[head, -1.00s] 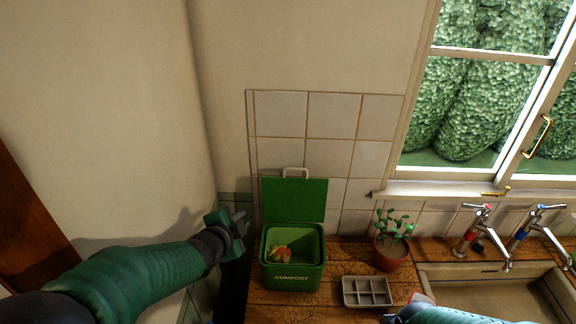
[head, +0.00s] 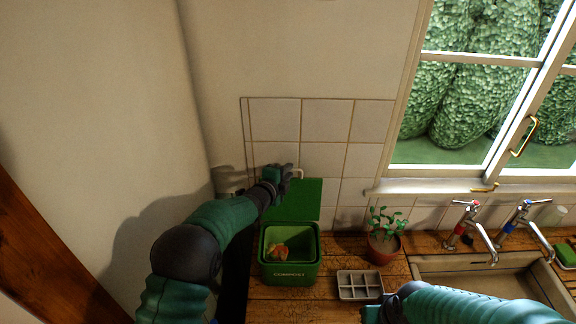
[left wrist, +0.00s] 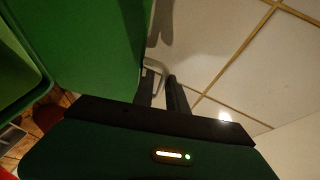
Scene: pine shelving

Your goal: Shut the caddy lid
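The green compost caddy (head: 290,270) stands on the wooden counter with its lid (head: 300,200) raised upright against the tiled wall. Food scraps (head: 277,251) show inside. The lid's pale handle (head: 299,173) is at its top edge. My left gripper (head: 291,172) is at the handle, coming from the left. In the left wrist view, the two dark fingers (left wrist: 161,92) are apart, with the handle (left wrist: 153,70) near their tips; I cannot tell whether they touch it. The green lid (left wrist: 95,50) fills the left of that view. My right arm is low at the right; its fingers are not clear.
A potted plant (head: 384,240) and a grey divided tray (head: 359,285) stand right of the caddy. The sink (head: 470,268) with two taps is further right, below the window. The wall is close behind the lid.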

